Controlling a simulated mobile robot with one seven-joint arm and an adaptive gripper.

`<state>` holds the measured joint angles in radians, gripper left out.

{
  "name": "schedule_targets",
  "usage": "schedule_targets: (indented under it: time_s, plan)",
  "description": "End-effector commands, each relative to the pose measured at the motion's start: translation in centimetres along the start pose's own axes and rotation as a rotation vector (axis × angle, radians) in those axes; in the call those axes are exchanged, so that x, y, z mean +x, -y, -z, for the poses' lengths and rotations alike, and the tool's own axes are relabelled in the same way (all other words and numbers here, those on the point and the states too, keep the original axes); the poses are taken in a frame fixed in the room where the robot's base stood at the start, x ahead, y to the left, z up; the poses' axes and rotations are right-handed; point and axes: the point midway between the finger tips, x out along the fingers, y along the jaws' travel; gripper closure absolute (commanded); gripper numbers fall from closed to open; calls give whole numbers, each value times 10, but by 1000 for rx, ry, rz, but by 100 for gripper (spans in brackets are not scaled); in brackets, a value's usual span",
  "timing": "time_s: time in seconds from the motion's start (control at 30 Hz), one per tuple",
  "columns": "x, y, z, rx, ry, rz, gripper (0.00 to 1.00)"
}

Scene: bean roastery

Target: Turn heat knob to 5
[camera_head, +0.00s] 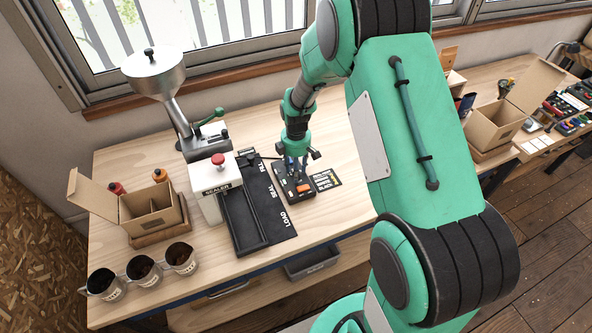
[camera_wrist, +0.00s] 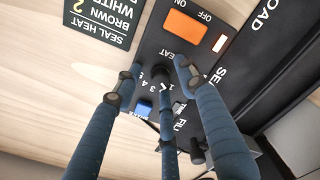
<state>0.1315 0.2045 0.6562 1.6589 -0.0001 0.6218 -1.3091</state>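A dark control panel (camera_wrist: 215,72) lies on the bench under my gripper, labelled HEAT with a row of numbers. An orange ON/OFF switch (camera_wrist: 184,27) sits at its top in the wrist view. The heat knob itself is not clearly seen; a dark round shape beside the numbers is partly covered by my middle finger. My gripper (camera_wrist: 158,68) has its fingertips spread apart, over the panel near the HEAT label. I cannot tell whether they touch anything. In the head view the panel (camera_head: 281,185) shows below my gripper (camera_head: 296,163), pointing down.
A card reading SEAL HEAT (camera_wrist: 102,20) lies beside the panel. A blue part (camera_wrist: 143,108) is on the panel near the numbers. The sealer (camera_head: 208,189) and its black LOAD mat (camera_head: 272,222) stand to the left. A cardboard box (camera_head: 150,212) and several cups stand farther left.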

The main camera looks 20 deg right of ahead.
Motion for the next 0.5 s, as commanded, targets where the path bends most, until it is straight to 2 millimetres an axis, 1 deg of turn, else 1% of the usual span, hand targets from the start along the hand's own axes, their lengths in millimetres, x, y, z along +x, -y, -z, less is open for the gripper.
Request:
schedule_targets:
  time_s: [0.03, 0.2, 0.5]
  plan:
    - [0, 0, 0, 0, 0, 0, 67]
    - [0, 0, 0, 0, 0, 0, 100]
    - [0, 0, 0, 12, 0, 0, 100]
